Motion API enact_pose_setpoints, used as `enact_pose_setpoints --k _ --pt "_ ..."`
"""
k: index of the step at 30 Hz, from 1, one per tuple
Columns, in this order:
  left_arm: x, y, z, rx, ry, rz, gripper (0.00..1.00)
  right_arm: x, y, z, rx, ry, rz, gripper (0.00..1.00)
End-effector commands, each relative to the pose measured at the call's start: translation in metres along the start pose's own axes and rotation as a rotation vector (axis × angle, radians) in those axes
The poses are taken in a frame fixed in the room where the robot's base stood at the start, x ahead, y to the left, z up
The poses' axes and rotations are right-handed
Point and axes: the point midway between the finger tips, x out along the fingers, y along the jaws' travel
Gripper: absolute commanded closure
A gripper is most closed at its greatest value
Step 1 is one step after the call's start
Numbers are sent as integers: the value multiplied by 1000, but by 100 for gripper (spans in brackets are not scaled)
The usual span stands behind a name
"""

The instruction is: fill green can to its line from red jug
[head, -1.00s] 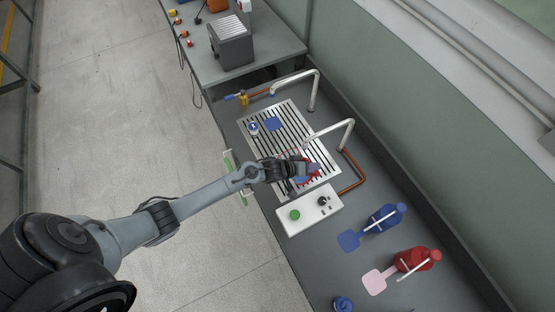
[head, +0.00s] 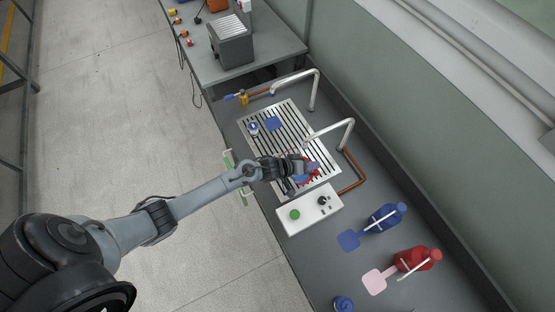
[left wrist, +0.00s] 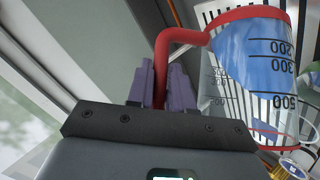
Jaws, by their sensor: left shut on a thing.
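My left gripper (head: 296,170) is shut on the red handle of the red jug (head: 313,171), over the near right part of the slatted drain grate (head: 250,152). In the left wrist view the jug (left wrist: 246,14) is clear with a red rim and black volume marks; blue shows through its wall. The gripper's two fingers (left wrist: 160,88) close around the handle. My right gripper is not in view.
A white box (head: 312,210) with a green button stands beside the grate. Two bent pipes (head: 335,130) reach over it. A blue bottle (head: 384,218) and a red bottle (head: 415,260) stand to the right.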

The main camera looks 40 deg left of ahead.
Motion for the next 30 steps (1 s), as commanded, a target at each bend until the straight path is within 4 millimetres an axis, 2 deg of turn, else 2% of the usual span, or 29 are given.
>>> enact_pose_setpoints --k 30 --pt "-6 3 -7 -35 2 38 100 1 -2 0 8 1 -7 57"
